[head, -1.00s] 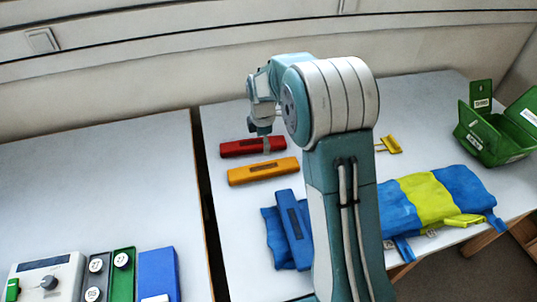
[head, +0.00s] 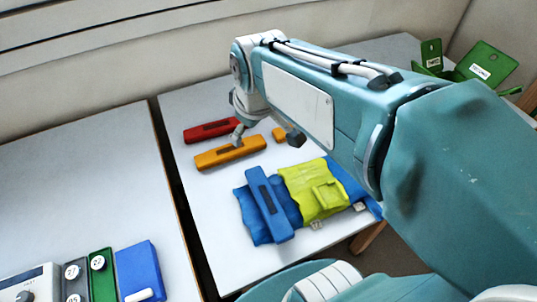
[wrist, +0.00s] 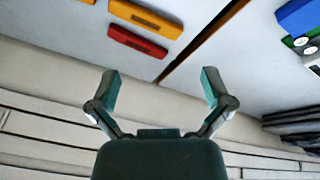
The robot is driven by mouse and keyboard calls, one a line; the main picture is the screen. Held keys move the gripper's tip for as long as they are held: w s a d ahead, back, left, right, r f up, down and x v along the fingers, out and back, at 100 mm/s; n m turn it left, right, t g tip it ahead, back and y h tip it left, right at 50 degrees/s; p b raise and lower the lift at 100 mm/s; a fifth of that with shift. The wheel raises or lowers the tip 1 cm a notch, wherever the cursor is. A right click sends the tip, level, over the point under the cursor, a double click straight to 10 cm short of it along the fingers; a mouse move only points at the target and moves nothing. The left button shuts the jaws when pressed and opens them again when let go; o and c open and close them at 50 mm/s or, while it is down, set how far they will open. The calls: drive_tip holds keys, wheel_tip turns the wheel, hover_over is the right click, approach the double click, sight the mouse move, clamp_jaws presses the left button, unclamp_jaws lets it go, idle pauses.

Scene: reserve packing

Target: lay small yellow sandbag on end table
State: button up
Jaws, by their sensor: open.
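A yellow-green sandbag (head: 297,183) lies on the right table (head: 205,225), between blue bags. A smaller yellow-green piece (head: 328,195) shows on its front part; I cannot tell whether it is a separate bag or a flap. My gripper (head: 265,137) hangs above the table near the orange bar, well behind the sandbag. It is open and empty in the wrist view (wrist: 160,78), with its two fingers spread. The sandbag is not in the wrist view. I cannot tell which table is the end table.
A red bar (head: 211,130) and an orange bar (head: 215,157) lie near the gap between the tables. A blue bar (head: 268,205) lies across a blue bag. A green box (head: 482,65) stands at the far right. The left table (head: 75,190) is largely clear behind its devices.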

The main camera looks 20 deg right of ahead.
drive_tip(key=s+m+t, duration=0.1)
drive_tip(key=s+m, duration=0.4)
drive_tip(key=s, duration=0.5)
drive_tip(key=shift+m+t, duration=0.3)
drive_tip(key=shift+t, duration=0.1)
drive_tip(key=shift+s+f, duration=0.1)
drive_tip(key=shift+s, duration=0.1)
